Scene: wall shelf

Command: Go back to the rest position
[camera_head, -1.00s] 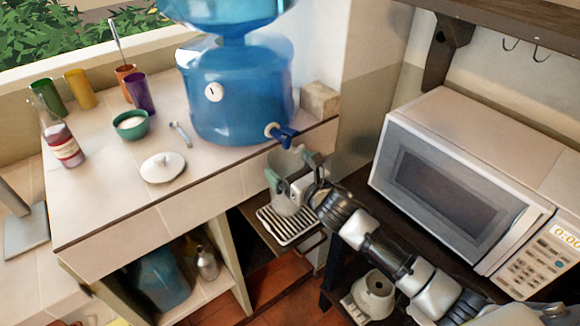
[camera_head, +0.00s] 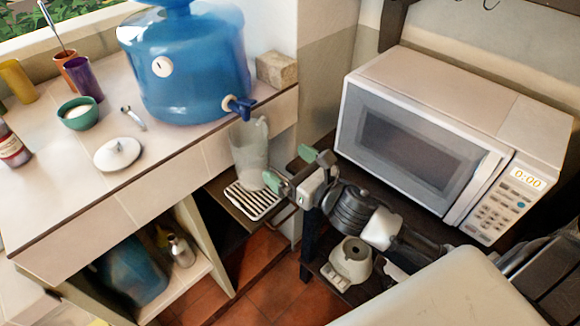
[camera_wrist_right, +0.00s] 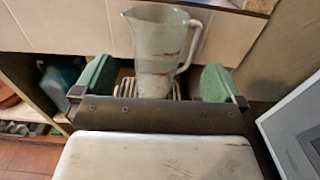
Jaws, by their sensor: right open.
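My right gripper (camera_head: 294,168) is open and empty in the head view, just right of a clear glass pitcher (camera_head: 248,152). The pitcher stands upright on a slatted drip tray (camera_head: 254,203) below the tap of the blue water dispenser (camera_head: 186,62). In the right wrist view, the two green finger pads (camera_wrist_right: 152,84) are wide apart, and the pitcher (camera_wrist_right: 160,45) stands beyond them with its handle to the right. A gap shows between gripper and pitcher. My left gripper is not in view.
A white microwave (camera_head: 428,140) stands at the right on a dark shelf. A white blender base (camera_head: 349,262) sits below my right arm. A wooden block (camera_head: 277,69) lies behind the tap.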

